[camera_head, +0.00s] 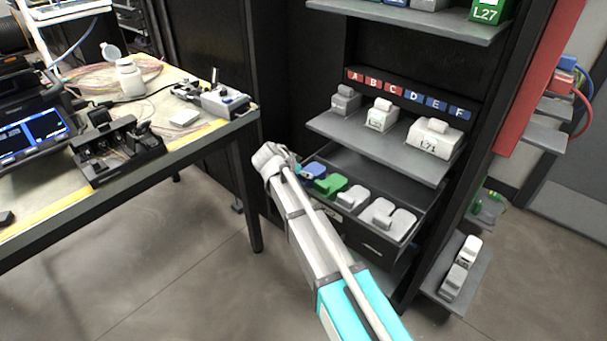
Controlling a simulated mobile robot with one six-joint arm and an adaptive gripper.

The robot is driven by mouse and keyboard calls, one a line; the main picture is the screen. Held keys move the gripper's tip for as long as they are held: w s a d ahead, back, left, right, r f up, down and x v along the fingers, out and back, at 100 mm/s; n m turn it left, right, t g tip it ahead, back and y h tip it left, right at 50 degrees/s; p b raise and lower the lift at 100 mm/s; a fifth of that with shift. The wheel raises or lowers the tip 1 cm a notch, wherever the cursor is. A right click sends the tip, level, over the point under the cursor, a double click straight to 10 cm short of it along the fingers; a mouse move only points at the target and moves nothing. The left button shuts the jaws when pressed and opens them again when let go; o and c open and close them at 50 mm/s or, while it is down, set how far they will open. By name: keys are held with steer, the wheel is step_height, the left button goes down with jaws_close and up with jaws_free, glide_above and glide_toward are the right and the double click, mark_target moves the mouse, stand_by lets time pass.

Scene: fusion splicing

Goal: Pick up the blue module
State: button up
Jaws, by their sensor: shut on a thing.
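The blue module (315,169) is at the left end of the open drawer, beside a green module (330,186). My gripper (300,171) reaches over the drawer's left side, with its tip at the blue module. It is shut on the blue module. The wrist hides most of the fingers and the module's left part. I cannot tell whether the module is clear of the drawer floor.
The drawer (421,227) also holds several grey modules (352,197). A shelf (380,145) with labelled modules and letters sits just above it. A worktable (190,142) with equipment stands at the left. The floor between them is clear.

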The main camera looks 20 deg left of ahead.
steer(key=shift+r+p, duration=4.7)
steer(key=shift+r, duration=0.15)
